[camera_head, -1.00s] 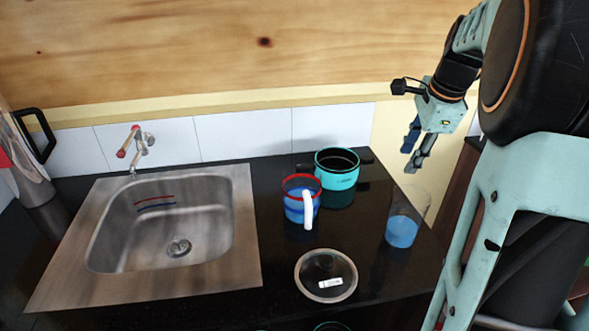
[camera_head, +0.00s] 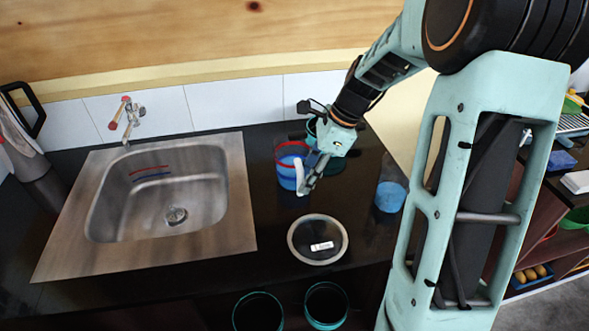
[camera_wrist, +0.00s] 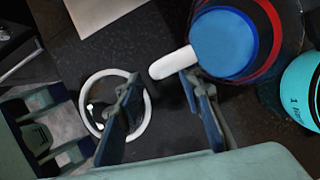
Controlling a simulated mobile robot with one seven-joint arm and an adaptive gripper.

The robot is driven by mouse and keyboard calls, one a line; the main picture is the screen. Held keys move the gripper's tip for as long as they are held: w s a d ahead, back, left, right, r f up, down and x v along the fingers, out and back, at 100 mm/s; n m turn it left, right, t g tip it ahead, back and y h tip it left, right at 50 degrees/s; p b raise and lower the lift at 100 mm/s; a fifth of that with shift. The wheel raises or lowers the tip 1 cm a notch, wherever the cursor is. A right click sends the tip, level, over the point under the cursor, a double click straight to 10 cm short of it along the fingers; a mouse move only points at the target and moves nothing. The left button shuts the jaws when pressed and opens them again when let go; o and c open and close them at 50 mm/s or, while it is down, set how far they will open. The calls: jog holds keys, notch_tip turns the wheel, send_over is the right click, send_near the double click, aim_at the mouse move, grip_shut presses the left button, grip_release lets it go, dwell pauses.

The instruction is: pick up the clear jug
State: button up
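The jug (camera_head: 287,158) has see-through walls, a red rim, a blue lower part and a white handle. It stands upright on the black counter, and it also shows at the top right of the wrist view (camera_wrist: 225,45). My gripper (camera_head: 309,186) is low over the counter by the handle, on the jug's near right side. In the wrist view my gripper (camera_wrist: 163,84) is open, with its two fingers apart. The white handle's end lies ahead of the gap between the fingertips. I cannot tell whether a finger touches it. Nothing is held.
A teal pot (camera_wrist: 302,88) stands close beside the jug, partly hidden behind my gripper in the head view. A round glass lid (camera_head: 294,242) lies in front. A clear container with blue inside (camera_head: 390,196) stands to the right. The sink (camera_head: 236,190) is left.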

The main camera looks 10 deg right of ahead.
aim_at(300, 195)
jog(key=x, duration=0.4)
jog(key=shift+f, duration=0.1)
jog(key=shift+c, duration=0.7)
grip_shut()
jog(key=shift+w, duration=0.1)
